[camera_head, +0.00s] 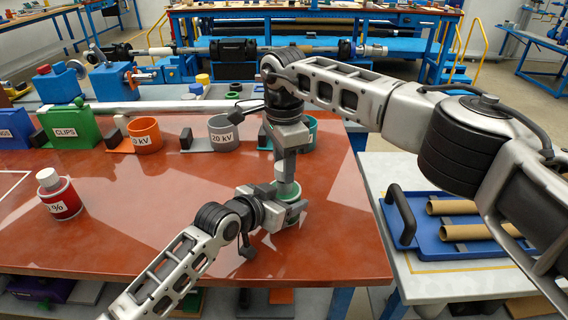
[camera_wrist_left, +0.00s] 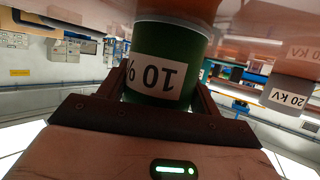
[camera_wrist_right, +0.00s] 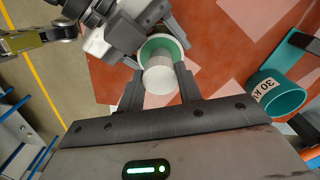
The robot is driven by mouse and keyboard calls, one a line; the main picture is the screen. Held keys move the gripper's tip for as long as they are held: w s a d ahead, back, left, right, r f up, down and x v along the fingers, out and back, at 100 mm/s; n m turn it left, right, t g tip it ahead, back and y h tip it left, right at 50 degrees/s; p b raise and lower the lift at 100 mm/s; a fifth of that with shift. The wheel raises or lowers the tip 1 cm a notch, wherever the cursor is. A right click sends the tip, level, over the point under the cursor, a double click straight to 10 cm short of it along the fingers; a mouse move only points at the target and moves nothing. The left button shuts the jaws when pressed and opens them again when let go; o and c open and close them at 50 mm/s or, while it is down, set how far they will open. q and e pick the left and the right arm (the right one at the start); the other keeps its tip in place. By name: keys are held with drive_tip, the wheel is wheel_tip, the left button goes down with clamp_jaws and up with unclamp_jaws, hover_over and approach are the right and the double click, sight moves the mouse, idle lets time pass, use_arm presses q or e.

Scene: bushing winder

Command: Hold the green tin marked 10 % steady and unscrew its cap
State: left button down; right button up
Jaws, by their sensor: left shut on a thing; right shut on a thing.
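The green tin (camera_head: 294,214) stands upright near the right edge of the red-brown table. In the left wrist view the tin (camera_wrist_left: 165,60) shows its white "10 %" label upside down. My left gripper (camera_head: 284,208) comes in low from the left and is shut around the tin's body. A pale cap (camera_head: 289,190) is on top of the tin; in the right wrist view it is a white round cap (camera_wrist_right: 158,80) above the green rim. My right gripper (camera_head: 287,181) points down from above, shut on the cap. Whether the cap has loosened cannot be told.
A red tin (camera_head: 62,200) with a white cap stands at the left. An orange cup (camera_head: 145,135), a grey "20 kV" cup (camera_head: 223,132) and a teal "30 kV" cup (camera_wrist_right: 277,92) line the back. A blue tray (camera_head: 430,240) with cardboard tubes lies right. The table's middle is clear.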

drive_tip(key=shift+r, duration=0.15)
drive_tip(key=shift+r, duration=1.9)
use_arm(q)
drive_tip(key=shift+c, duration=1.2)
unclamp_jaws()
drive_tip(key=shift+s+a, duration=0.1)
